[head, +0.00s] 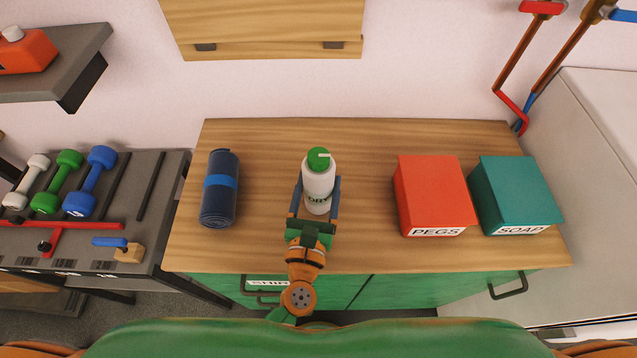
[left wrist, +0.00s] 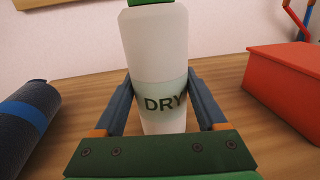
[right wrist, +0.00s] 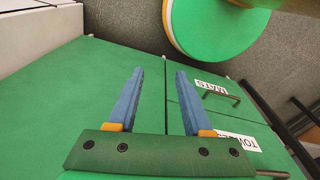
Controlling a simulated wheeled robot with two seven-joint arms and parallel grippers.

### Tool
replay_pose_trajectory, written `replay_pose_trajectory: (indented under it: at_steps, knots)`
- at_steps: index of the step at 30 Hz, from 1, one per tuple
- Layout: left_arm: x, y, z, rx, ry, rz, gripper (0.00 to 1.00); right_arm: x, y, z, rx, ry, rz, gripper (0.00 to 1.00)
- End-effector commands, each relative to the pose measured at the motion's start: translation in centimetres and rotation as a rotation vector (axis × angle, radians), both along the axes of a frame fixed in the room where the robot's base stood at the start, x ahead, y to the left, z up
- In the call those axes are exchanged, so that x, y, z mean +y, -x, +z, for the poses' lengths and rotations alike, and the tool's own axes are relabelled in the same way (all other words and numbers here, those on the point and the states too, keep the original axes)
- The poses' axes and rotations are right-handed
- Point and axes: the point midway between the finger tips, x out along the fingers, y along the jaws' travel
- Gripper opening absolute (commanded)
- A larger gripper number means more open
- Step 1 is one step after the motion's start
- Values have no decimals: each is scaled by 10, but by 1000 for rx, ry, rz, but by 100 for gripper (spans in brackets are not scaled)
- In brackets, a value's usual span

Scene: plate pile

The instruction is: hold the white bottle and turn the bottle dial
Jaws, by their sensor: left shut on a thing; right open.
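The white bottle (head: 318,186) stands upright on the wooden counter top, with a pale label reading DRY. It also shows in the left wrist view (left wrist: 155,50). Its green dial (head: 318,158) is on top, with a white pointer mark toward the right; only its lower edge shows in the left wrist view (left wrist: 150,2). My left gripper (head: 318,196) is shut on the bottle's body, one finger on each side. My right gripper (right wrist: 154,75) is open and empty in front of green cabinet doors, away from the bottle, and does not show in the head view.
A rolled navy towel (head: 220,190) lies left of the bottle. A red PEGS box (head: 432,190) and a teal SOAP box (head: 515,190) stand to the right. A wooden wall cabinet (head: 265,22) hangs behind. Counter around the dial is clear.

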Motion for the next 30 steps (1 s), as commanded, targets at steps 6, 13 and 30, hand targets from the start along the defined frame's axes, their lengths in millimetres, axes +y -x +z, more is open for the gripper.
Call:
replay_pose_trajectory:
  at_steps: [6, 13, 30]
  knots:
    - [0, 0, -1, 0, 0, 0, 0, -19, -18, 6, -77, 17, -23, 77]
    - [0, 0, -1, 0, 0, 0, 0, -29, -119, 103, -529, -238, -81, 77]
    - [0, 0, -1, 0, 0, 0, 0, 108, -129, 369, -658, -1286, 209, 77]
